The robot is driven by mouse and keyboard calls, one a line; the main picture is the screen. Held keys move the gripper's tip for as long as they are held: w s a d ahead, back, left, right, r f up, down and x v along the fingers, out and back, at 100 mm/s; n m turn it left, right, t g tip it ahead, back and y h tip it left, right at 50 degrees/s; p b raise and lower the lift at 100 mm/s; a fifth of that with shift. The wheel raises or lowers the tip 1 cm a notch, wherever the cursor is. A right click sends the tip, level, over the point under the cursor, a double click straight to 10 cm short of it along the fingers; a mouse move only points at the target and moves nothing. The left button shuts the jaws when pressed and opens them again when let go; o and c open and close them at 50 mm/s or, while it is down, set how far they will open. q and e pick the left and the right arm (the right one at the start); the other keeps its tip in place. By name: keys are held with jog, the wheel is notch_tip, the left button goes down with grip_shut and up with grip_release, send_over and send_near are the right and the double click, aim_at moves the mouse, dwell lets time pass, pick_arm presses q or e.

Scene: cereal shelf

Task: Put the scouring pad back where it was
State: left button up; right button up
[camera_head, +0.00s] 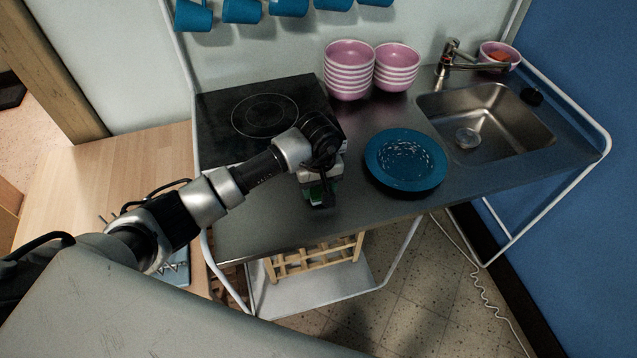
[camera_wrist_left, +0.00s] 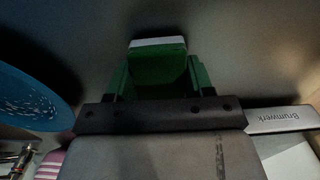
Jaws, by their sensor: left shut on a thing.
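My left gripper (camera_head: 319,193) reaches down over the front part of the metal counter, just in front of the black cooktop and left of the blue plate. In the left wrist view its jaws (camera_wrist_left: 159,82) are shut on a green block with a whitish edge, which looks like the scouring pad (camera_wrist_left: 158,66). In the head view the pad is mostly hidden by the gripper; only some green shows. I cannot tell whether the pad touches the counter. My right gripper is not in view.
A blue plate (camera_head: 375,165) lies right of my gripper. Stacked pink bowls (camera_head: 348,72) stand behind it. The sink (camera_head: 510,125), with its faucet (camera_head: 447,62), is at the right; a pink bowl (camera_head: 489,56) holding something orange stands behind it. The cooktop (camera_head: 225,120) is at the left.

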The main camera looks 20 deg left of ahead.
pick_arm(q)
jog(key=shift+f, duration=0.4)
jog(key=shift+f, duration=0.15)
jog(key=o, duration=0.9)
